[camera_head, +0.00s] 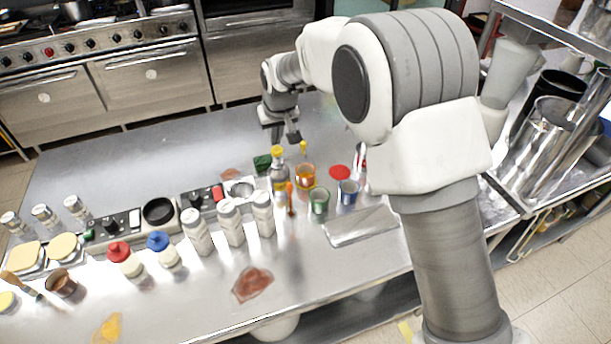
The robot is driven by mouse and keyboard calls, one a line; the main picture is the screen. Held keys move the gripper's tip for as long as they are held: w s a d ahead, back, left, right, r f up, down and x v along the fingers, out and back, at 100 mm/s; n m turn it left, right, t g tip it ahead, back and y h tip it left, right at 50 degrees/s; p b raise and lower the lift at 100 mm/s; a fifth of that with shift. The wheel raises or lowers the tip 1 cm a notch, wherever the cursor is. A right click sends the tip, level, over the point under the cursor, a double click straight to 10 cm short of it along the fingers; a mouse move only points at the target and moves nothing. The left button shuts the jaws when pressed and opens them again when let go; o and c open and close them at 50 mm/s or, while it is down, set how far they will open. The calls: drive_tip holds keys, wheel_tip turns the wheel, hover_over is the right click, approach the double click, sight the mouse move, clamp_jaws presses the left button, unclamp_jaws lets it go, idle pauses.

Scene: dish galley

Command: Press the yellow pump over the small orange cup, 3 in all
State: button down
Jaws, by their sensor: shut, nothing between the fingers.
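A clear bottle (279,180) with a yellow top (277,151) stands upright near the middle of the steel counter. A small yellow piece (303,147) on a thin stem shows just to its right, above the small orange cup (305,176); I cannot tell whether it joins the bottle. The cup stands close to the right of the bottle. My gripper (284,136) points down above and behind the bottle and the yellow piece, shut and empty. It appears apart from both. The cup's contents are too small to tell.
A green cup (319,201) and a blue cup (348,191) stand in front and to the right of the orange cup. White bottles (230,224) stand to the left. A metal tray (361,226) lies at the front right. The counter's back left is clear.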

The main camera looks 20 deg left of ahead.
idle(0.4)
drive_tip(key=shift+f+b, duration=1)
drive_tip(key=shift+f, duration=0.4)
drive_tip(key=shift+r+p, duration=0.8)
drive_tip(key=shift+r, duration=0.6)
drive_tip(key=shift+r, duration=0.1)
wheel_tip(320, 180, up, 6)
drive_tip(key=p, duration=0.3)
